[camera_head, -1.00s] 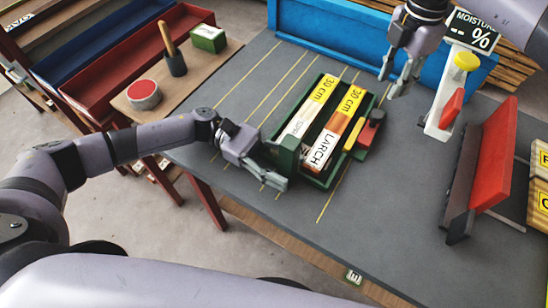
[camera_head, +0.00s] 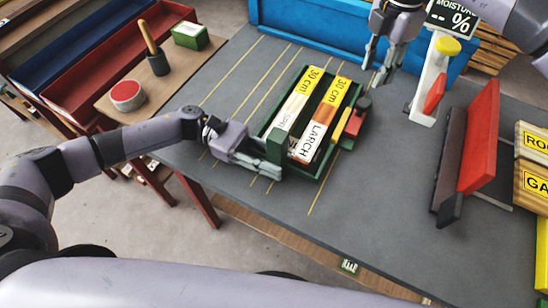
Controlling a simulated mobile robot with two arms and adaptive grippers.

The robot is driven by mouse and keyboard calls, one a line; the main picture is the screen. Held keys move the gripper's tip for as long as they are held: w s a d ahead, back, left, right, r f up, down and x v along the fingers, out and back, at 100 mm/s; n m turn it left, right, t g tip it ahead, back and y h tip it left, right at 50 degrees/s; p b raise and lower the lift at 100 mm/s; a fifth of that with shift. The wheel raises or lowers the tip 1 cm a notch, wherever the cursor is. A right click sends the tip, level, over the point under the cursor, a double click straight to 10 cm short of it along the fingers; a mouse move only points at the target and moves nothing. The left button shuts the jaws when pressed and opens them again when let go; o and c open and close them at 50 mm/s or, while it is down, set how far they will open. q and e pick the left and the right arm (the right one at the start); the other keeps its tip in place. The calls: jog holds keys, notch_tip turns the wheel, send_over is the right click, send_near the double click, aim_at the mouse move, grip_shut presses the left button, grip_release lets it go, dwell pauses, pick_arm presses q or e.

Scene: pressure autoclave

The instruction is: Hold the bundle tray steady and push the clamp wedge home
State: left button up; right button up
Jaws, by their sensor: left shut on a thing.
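My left gripper (camera_head: 264,162) is shut on the tray's green left-hand end piece (camera_head: 276,147). My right gripper (camera_head: 380,66) is open and empty, beyond the tray at the upper right, apart from the red block.
A red and dark upright fence (camera_head: 479,140) and labelled boards (camera_head: 532,185) are at the right. A blue bin (camera_head: 300,22) lines the back. The front table area is clear.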

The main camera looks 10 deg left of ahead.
aim_at(363, 104)
pick_arm(q)
grip_shut()
pick_arm(e)
jog(key=shift+s+a+f+n, duration=0.1)
jog(key=shift+s+f+n, duration=0.1)
jog(key=shift+s+n, duration=0.25)
jog(key=shift+c, duration=1.4)
jog(key=s+n, duration=0.1)
jog(key=n, duration=0.1)
jog(key=s+a+f+n, duration=0.1)
jog(key=n, duration=0.1)
jog(key=s+f+n, duration=0.1)
jog(key=n, duration=0.1)
jog(key=shift+s+a+f, duration=0.15)
jog(key=shift+s, duration=0.25)
grip_shut()
jog(key=shift+n, duration=0.25)
jog(key=shift+f, duration=3.25)
jog(key=shift+f, duration=0.15)
jog(key=shift+f, duration=1.55)
